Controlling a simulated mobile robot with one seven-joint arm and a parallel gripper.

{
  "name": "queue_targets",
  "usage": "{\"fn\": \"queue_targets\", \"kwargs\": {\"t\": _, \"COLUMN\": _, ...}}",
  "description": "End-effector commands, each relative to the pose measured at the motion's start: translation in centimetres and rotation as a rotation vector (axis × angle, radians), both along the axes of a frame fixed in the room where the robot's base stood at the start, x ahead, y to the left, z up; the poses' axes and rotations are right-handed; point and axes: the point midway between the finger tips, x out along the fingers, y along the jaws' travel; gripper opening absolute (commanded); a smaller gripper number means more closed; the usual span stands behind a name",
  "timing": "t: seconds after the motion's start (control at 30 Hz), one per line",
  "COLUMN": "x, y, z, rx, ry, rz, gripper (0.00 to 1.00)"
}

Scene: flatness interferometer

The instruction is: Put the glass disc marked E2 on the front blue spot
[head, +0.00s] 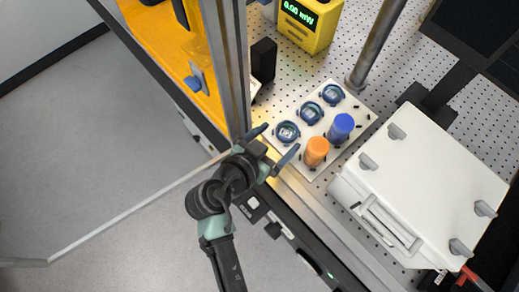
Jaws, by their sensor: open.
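Three round dark-blue pieces with pale labelled centres sit in a row on a white plate (352,98): a near one (287,132), a middle one (311,112) and a far one (332,94). They may be the glass discs, but their marks are too small to read, so I cannot tell which is E2. I cannot make out a separate front blue spot. My gripper (279,143) is open and empty, at the bench's front edge, just short of the near round piece and apart from it.
An orange cylinder (317,151) and a blue cylinder (341,128) stand on the plate's right side. A white case (430,185) lies to the right. A yellow meter (309,24) stands behind, and a pole (375,45) behind the plate.

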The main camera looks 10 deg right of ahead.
Motion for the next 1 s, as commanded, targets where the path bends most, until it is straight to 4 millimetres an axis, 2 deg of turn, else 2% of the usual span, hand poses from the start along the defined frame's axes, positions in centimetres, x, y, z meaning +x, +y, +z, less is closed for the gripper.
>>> {"fn": "queue_targets", "kwargs": {"t": 0.2, "x": -3.0, "y": 3.2, "z": 2.1, "rx": 0.002, "ry": -0.001, "rz": 0.006, "gripper": 0.95}}
{"fn": "queue_targets", "kwargs": {"t": 0.4, "x": -4.9, "y": 5.1, "z": 3.7, "rx": 0.0, "ry": 0.0, "rz": 0.004, "gripper": 0.95}}
{"fn": "queue_targets", "kwargs": {"t": 0.6, "x": -5.6, "y": 5.7, "z": 4.3, "rx": -0.001, "ry": 0.001, "rz": 0.002, "gripper": 0.95}}
{"fn": "queue_targets", "kwargs": {"t": 1.0, "x": -5.6, "y": 5.7, "z": 4.3, "rx": -0.001, "ry": 0.001, "rz": 0.002, "gripper": 0.95}}
